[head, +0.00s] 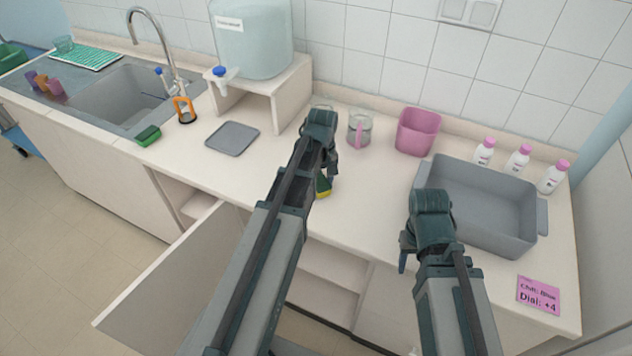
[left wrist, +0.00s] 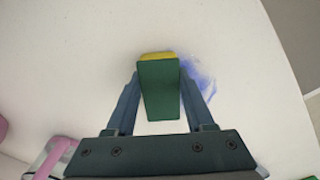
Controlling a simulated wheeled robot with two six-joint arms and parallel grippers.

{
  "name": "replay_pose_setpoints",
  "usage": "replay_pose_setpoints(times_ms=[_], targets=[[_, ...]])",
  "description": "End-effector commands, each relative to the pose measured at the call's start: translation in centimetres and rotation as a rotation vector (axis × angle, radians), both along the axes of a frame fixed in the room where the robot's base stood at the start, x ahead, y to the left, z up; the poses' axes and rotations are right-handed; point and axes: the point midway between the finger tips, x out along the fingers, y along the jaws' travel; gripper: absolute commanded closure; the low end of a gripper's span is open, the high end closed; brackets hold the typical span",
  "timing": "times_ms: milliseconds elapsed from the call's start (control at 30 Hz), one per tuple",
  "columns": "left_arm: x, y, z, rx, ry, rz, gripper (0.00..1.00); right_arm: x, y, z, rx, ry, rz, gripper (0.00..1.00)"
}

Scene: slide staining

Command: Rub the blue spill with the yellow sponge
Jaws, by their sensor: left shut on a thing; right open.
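My left gripper (left wrist: 158,98) is shut on a sponge (left wrist: 158,88) with a dark green face and a yellow layer. The sponge also shows in the head view (head: 323,185), partly hidden by my left arm, at the counter's front part. The blue spill (left wrist: 200,80) is a smear on the white counter, beside and partly behind the sponge and right finger in the left wrist view. I cannot tell if the sponge touches the counter. In the head view the spill is hidden. My right gripper (head: 404,258) is open, near the grey tub's left side.
A grey tub (head: 428,173), pink bin (head: 417,130) and glass jug with pink handle (head: 359,128) stand on the right. White bottles (head: 519,160) line the wall. A grey tray (head: 232,138), green sponge (head: 148,136) and sink (head: 120,95) are left. A cabinet door (head: 165,285) hangs open below.

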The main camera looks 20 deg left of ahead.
Motion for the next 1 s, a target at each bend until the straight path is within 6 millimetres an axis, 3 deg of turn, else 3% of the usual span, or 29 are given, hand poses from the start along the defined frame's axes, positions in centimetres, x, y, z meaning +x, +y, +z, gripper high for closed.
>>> replay_pose_setpoints(times_ms=[300,733,767,1000], targets=[[-0.2,-2.7,0.1,-0.005,-0.001,-0.002,0.91,0.0,0.0,0.1,0.0,0.0,0.0,0.5],[-1.6,-2.5,-0.2,-0.002,0.001,0.0,0.91,0.0,0.0,-0.2,0.0,0.0,0.0,0.5],[-1.7,-2.5,-0.2,-0.002,0.001,0.0,0.98,0.0,0.0,-0.2,0.0,0.0,0.0,0.5],[-1.8,-2.2,-0.2,-0.001,0.005,0.002,0.99,0.0,0.0,-0.2,0.0,0.0,0.0,0.5]])
